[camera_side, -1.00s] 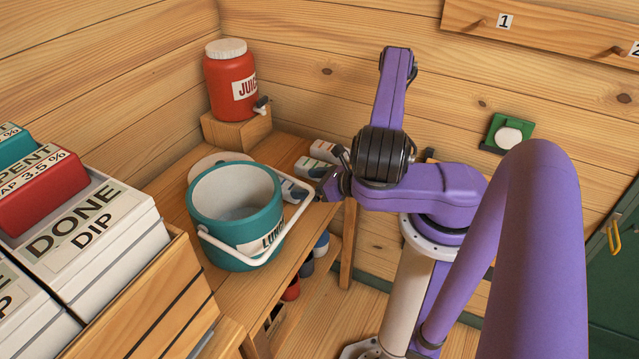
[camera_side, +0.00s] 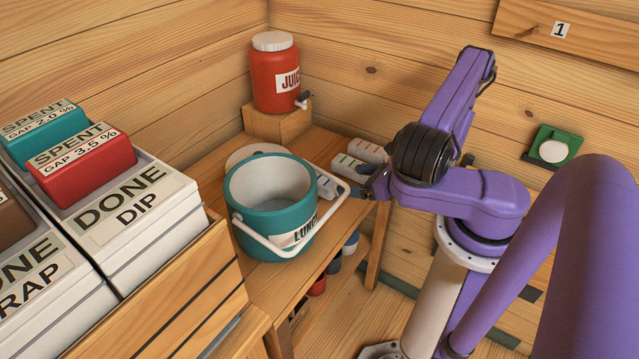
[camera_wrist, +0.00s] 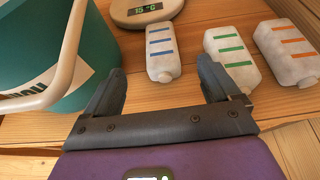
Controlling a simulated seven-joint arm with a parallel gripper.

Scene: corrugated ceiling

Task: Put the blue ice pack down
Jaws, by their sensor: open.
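The blue ice pack, a white bottle with blue stripes, lies on the wooden bench in the wrist view (camera_wrist: 161,48); in the side view it shows between the bucket and my gripper (camera_side: 327,188). My gripper is open and empty in the wrist view (camera_wrist: 163,72), its fingers on either side of the pack's capped near end. I cannot tell how high the fingers are above the bench. In the side view my gripper (camera_side: 369,192) is at the bench's right edge, its fingers small and partly hidden.
A green-striped pack (camera_wrist: 230,58) and an orange-striped pack (camera_wrist: 288,50) lie right of the blue one. A round display reading 15 °C (camera_wrist: 146,8) is behind it. A teal lunch bucket (camera_side: 262,210) with a white handle (camera_side: 275,247) stands left. A juice jug (camera_side: 273,80) stands behind.

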